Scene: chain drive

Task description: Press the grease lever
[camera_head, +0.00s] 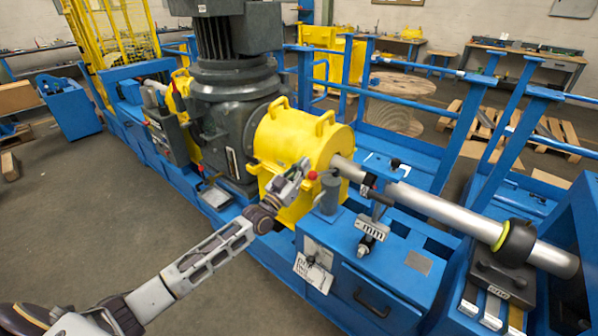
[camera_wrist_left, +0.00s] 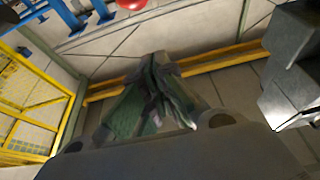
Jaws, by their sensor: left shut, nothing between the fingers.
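The grease lever's red knob (camera_head: 312,176) shows beside a small grey cylinder (camera_head: 328,192) on the blue frame, just in front of the yellow cover. A red ball, which looks like the same knob, is cut off by the top edge of the left wrist view (camera_wrist_left: 131,4). My left gripper (camera_head: 303,166) is shut and empty, close to the knob and slightly left of it in the head view. In the left wrist view its fingers (camera_wrist_left: 158,60) stay below the red ball, with a visible gap. The lever's arm is mostly hidden. My right gripper is not in view.
The yellow cover (camera_head: 290,140) with handles and the dark motor (camera_head: 232,90) stand close behind the left gripper. A metal shaft (camera_head: 440,207) runs to the right. A blue cabinet (camera_head: 370,275) lies below right. The floor at left is open.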

